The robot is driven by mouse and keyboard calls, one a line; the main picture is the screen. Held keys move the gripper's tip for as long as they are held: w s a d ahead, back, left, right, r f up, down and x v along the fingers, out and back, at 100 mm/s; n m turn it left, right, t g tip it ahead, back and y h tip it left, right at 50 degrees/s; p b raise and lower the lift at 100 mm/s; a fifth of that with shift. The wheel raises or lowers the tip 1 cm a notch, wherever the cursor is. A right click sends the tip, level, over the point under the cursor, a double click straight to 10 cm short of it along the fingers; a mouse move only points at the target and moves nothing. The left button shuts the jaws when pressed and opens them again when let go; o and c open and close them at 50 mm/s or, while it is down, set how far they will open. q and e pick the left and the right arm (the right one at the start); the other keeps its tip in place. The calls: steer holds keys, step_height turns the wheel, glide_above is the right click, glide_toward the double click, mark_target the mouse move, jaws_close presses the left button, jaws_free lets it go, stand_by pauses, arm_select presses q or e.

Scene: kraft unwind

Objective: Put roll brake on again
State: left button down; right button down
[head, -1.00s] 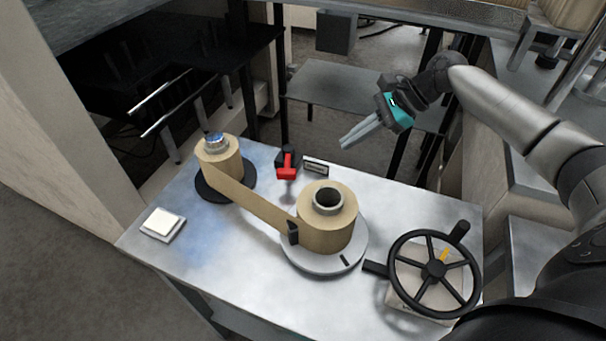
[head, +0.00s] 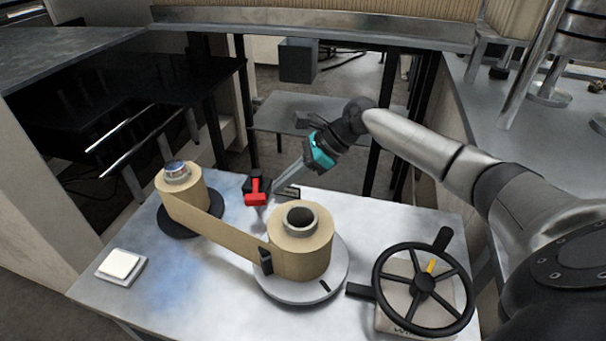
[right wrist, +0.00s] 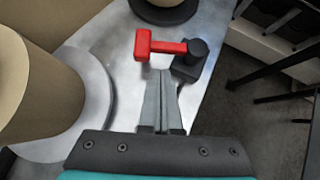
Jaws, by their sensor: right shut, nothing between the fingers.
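The roll brake appears as a red lever (head: 256,193) on a black base (head: 262,184) at the back of the metal table. It also shows in the right wrist view as a red lever (right wrist: 160,45) joined to a black pivot (right wrist: 190,60). My right gripper (head: 279,194) is shut and empty, its fingers just right of the lever. In the right wrist view the closed fingertips (right wrist: 161,73) are close to the lever's red end; I cannot tell whether they touch. A large kraft roll (head: 300,245) stands on a grey disc in front of the brake. My left gripper is not in view.
A strip of kraft paper runs to a smaller roll (head: 180,186) at the left. A black handwheel (head: 423,285) stands at the front right. A white square button (head: 120,264) sits at the left edge. A small plate (head: 290,192) lies beside the brake.

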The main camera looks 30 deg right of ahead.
steer(key=shift+w+a, duration=0.25)
steer(key=shift+a, duration=0.3)
steer(key=shift+w+a, duration=0.25)
steer(key=shift+a, duration=0.25)
